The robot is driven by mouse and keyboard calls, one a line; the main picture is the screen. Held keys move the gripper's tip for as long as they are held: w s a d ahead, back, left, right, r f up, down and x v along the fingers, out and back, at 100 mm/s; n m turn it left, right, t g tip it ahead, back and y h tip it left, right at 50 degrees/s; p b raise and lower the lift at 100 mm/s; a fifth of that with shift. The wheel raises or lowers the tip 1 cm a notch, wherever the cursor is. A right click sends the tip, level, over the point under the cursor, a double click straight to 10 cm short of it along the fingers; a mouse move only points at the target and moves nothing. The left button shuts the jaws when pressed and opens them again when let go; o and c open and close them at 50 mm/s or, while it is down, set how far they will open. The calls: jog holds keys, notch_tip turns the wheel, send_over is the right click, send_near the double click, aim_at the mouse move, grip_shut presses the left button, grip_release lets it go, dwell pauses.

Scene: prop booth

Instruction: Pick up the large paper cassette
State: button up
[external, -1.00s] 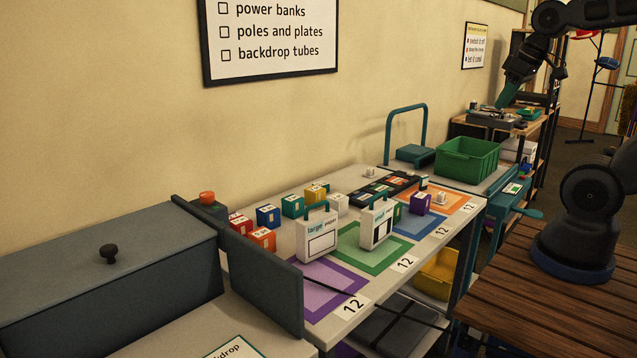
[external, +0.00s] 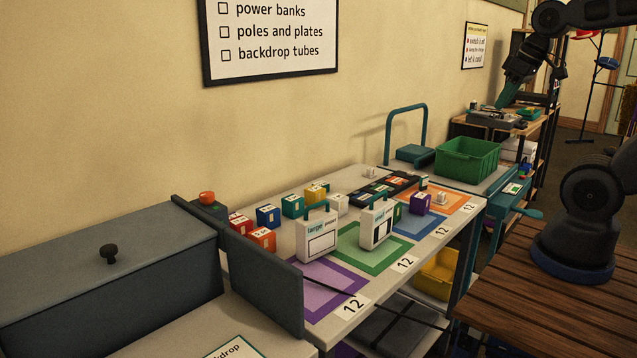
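Two white cassettes with teal handles stand upright on the light table. The left one, which looks like the large paper cassette (external: 318,243), is wider, with printed words that are hard to read and a black-outlined panel. It stands near the purple square. The narrower cassette (external: 376,226) stands to its right, by the green square. My gripper (external: 507,95) is far off at the upper right, apart from both cassettes, above the back shelf area. Its green part shows, but its fingers are too small to make out.
Small coloured boxes (external: 268,215) stand behind the cassettes. A grey divider panel (external: 262,285) rises left of them. A green crate (external: 467,161) stands at the far right end, beside a teal upright frame (external: 390,120).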

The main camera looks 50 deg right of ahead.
dwell(0.4)
jog(key=o, duration=0.6)
jog(key=shift+c, duration=0.2)
